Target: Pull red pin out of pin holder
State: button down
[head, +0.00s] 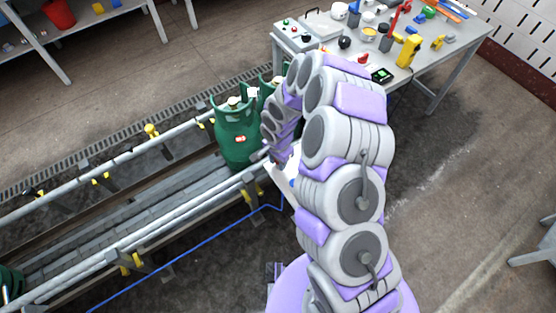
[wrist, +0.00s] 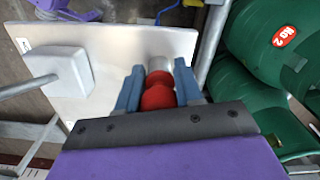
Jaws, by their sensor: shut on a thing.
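The red pin (wrist: 159,88) shows in the wrist view as a rounded red knob between the two blue-grey fingers. My gripper (wrist: 158,84) is shut on it. A short metallic cylinder (wrist: 159,63) sits right beyond the knob, against a pale panel (wrist: 110,50); this looks like the pin holder. I cannot tell how deep the pin sits in it. In the head view my arm reaches to the near side of the conveyor, and the pin and fingertips are hidden there. Part of the white panel (head: 283,183) shows beside my arm.
Green gas cylinders (head: 236,133) stand on the conveyor (head: 140,205); one with a red label (wrist: 284,36) is close right of my gripper. A white block with a rod (wrist: 58,72) sticks out left. A cluttered workbench (head: 460,48) stands at the upper right.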

jog(key=shift+r, duration=0.2)
jog(key=shift+r, duration=0.55)
jog(key=shift+r, duration=0.2)
jog(key=shift+r+p, duration=0.35)
jog(key=shift+r, duration=0.25)
jog(key=shift+r, duration=0.1)
jog(key=shift+r, duration=0.65)
jog(key=shift+r+p, duration=1.2)
jog(key=shift+r, duration=2.55)
